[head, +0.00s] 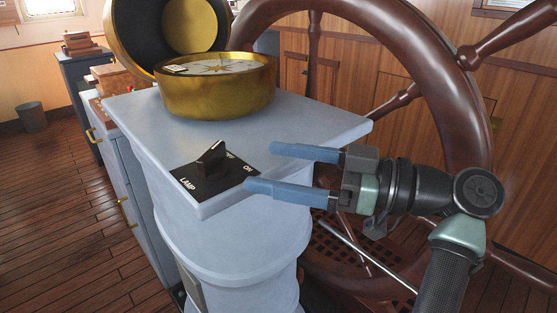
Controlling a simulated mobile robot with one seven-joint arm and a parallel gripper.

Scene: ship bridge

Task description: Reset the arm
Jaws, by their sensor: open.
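My gripper (259,167) is in the middle of the head view, with its two blue fingers spread apart and nothing between them. It points left, in front of the right side of the grey pedestal. Its fingertips appear close to the black lamp switch plate (188,184) on the pedestal's front corner; I cannot tell whether they touch it. The black switch knob (211,160) stands left of the fingertips, clear of them in the picture. The plate reads LAMP and ON. My arm comes in from the lower right.
The grey pedestal (310,122) carries a brass compass (218,94) with its domed lid (140,35) open. A large wooden ship's wheel (455,90) stands right behind my arm. Cabinets with boxes line the left, and a bin (32,117) stands on the open plank floor.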

